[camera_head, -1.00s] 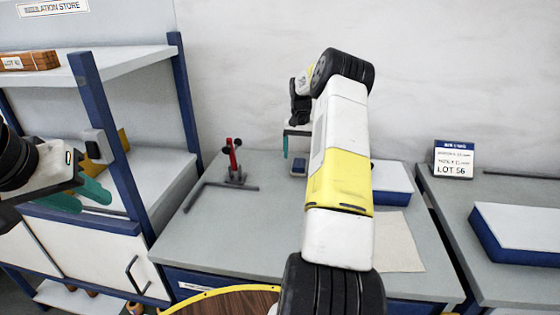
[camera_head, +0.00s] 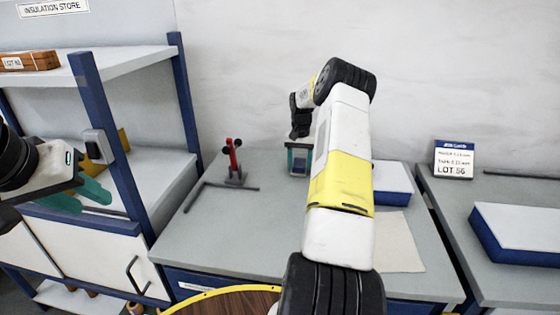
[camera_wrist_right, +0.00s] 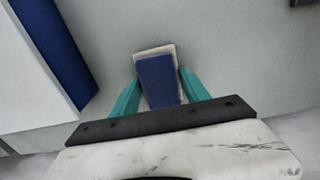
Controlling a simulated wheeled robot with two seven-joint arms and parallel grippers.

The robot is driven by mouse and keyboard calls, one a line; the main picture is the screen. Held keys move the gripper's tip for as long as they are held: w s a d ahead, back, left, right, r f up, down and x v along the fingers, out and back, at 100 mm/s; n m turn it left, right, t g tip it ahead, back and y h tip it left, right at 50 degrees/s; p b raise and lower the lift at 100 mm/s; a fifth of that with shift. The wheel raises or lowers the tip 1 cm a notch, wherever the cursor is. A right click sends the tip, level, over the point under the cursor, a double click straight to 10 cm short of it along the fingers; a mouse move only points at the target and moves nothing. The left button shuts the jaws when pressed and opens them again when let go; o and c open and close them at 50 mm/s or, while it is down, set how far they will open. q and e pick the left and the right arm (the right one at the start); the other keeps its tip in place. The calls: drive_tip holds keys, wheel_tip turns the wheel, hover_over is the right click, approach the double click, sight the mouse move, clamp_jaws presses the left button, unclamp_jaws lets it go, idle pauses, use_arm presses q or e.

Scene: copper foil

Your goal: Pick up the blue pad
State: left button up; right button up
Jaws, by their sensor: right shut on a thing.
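The blue pad (camera_wrist_right: 160,82) is a small dark blue block with a pale edge, seen in the right wrist view between the teal fingers of my right gripper (camera_wrist_right: 160,98). The fingers are closed on its two sides. In the head view my right gripper (camera_head: 299,160) is low over the middle table, with the pad (camera_head: 299,165) partly visible between its fingers. I cannot tell whether the pad still touches the table. My left gripper (camera_head: 92,192) is at the left, in front of the shelf unit, with teal fingers; its opening is unclear.
A shelf unit (camera_head: 110,140) stands left.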

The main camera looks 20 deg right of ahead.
sight(298, 163)
drive_tip(key=shift+r, duration=0.5)
drive_tip(key=r, duration=0.2)
drive_tip(key=shift+s+a+r, duration=0.15)
drive_tip(key=shift+a+r, duration=0.2)
drive_tip(key=shift+r, duration=0.05)
drive_tip(key=s+a, duration=0.2)
drive_tip(key=a, duration=0.2)
drive_tip(key=s+a+r, duration=0.1)
drive_tip(key=s+a, duration=0.2)
drive_tip(key=a, duration=0.2)
drive_tip(key=s+a, duration=0.2)
drive_tip(key=a, duration=0.2)
drive_tip(key=shift+s+a+r, duration=0.15)
drive_tip(key=shift+a, duration=0.05)
